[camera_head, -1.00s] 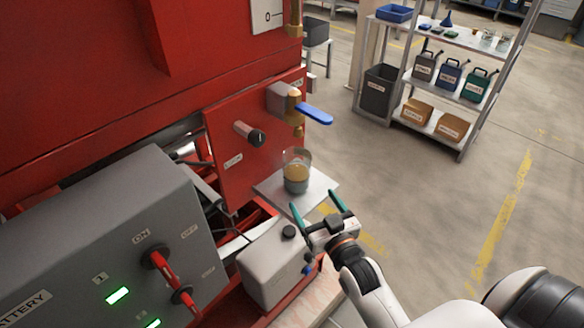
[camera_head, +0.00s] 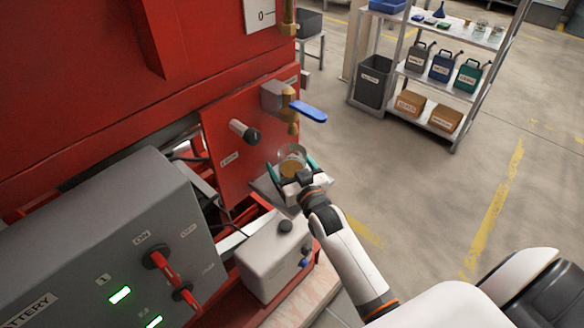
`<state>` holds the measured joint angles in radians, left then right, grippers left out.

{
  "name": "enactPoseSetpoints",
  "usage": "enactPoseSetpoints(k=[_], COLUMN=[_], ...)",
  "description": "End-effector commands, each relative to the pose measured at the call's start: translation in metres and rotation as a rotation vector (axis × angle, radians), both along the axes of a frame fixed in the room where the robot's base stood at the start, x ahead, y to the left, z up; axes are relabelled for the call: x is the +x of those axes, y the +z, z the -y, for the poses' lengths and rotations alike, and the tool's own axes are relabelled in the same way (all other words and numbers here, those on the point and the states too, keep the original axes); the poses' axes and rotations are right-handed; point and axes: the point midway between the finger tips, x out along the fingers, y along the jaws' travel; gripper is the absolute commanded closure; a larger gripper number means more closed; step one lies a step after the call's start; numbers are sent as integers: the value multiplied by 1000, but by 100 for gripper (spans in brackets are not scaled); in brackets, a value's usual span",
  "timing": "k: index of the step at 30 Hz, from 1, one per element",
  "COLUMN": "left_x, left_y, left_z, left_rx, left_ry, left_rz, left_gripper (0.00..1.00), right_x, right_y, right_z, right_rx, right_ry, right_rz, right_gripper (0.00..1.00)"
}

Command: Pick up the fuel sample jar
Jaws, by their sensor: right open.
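The fuel sample jar (camera_head: 291,166) is a clear jar with amber liquid. It stands on a small light shelf (camera_head: 268,190) beside the red panel, below the brass valve with the blue lever. My right gripper (camera_head: 297,168) is open, its green-tipped fingers on either side of the jar. I cannot tell whether the fingers touch it. The gripper hides the jar's lower part. My left gripper is not in view.
The brass valve (camera_head: 291,105) and its blue lever (camera_head: 308,111) are just above the jar. A black-ended knob (camera_head: 246,131) sticks out of the panel. A grey tank (camera_head: 272,262) and a grey battery box (camera_head: 100,245) are close by. Open floor lies to the right.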

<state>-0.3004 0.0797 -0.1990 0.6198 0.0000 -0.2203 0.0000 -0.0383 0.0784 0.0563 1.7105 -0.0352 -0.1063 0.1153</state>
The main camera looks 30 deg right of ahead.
Motion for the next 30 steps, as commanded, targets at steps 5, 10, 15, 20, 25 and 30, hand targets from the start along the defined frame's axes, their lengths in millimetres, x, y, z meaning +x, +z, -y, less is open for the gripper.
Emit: enactPoseSetpoints(k=[5, 10, 15, 20, 25, 30], left_x=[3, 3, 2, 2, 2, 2], left_y=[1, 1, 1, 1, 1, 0], left_z=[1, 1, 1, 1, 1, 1], left_rx=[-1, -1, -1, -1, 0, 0], left_ry=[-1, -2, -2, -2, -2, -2], left_rz=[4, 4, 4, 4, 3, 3], left_gripper=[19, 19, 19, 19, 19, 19], right_x=[8, 7, 7, 7, 7, 8], right_y=[0, -1, 0, -1, 1, 5], right_z=[0, 0, 0, 0, 0, 0], right_rx=[0, 0, 0, 0, 0, 0], right_ry=[1, 1, 1, 1, 1, 1], right_rz=[0, 0, 0, 0, 3, 4], right_gripper=[15, 18, 46, 72, 72, 72])
